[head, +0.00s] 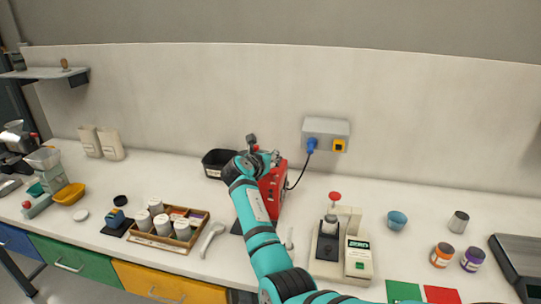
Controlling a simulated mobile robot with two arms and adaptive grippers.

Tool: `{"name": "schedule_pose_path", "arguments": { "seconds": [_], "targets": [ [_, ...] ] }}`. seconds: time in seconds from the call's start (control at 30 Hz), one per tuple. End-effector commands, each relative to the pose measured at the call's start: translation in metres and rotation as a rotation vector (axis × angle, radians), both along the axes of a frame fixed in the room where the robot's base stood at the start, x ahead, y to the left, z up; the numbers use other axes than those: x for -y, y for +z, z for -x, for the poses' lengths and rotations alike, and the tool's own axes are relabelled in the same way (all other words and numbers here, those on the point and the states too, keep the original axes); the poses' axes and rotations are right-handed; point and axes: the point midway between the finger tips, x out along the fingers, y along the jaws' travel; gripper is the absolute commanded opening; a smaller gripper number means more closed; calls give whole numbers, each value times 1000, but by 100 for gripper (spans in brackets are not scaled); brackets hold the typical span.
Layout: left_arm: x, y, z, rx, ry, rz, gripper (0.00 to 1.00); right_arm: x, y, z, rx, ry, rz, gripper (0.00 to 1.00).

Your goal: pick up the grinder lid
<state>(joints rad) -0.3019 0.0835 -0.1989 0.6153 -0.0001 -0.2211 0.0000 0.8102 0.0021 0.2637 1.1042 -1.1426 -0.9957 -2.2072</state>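A red machine (275,184), which looks like the grinder, stands mid-counter, partly hidden by my teal arm. I cannot clearly make out its lid; my wrist covers the machine's top left. My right gripper (252,146) is at the end of this arm, which enters from the bottom, right of centre. It is over the machine's upper left side, small and dark, and whether its fingers are open or shut on something does not show. My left gripper is not in view.
A black bin (213,163) stands beside the wrist. A wooden tray (160,242) with white jars is at left. A beige press (328,262) with a red knob stands right of the arm. A blue cup (397,220) and jars are farther right. A socket box (325,127) is on the wall.

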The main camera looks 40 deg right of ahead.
Motion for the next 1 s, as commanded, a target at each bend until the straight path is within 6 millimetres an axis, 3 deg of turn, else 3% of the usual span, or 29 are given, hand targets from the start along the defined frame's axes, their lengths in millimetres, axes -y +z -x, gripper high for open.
{"name": "schedule_pose_path", "arguments": {
  "seconds": [0.17, 0.73, 1.0],
  "targets": [
    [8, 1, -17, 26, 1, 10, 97, 0, 0, 0, 0, 0, 0, 3],
    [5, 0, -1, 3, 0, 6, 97, 0, 0, 0, 1, 0, 0, 78],
    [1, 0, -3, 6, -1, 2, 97, 0, 1, 0, 1, 0, 0, 80]
  ]
}}
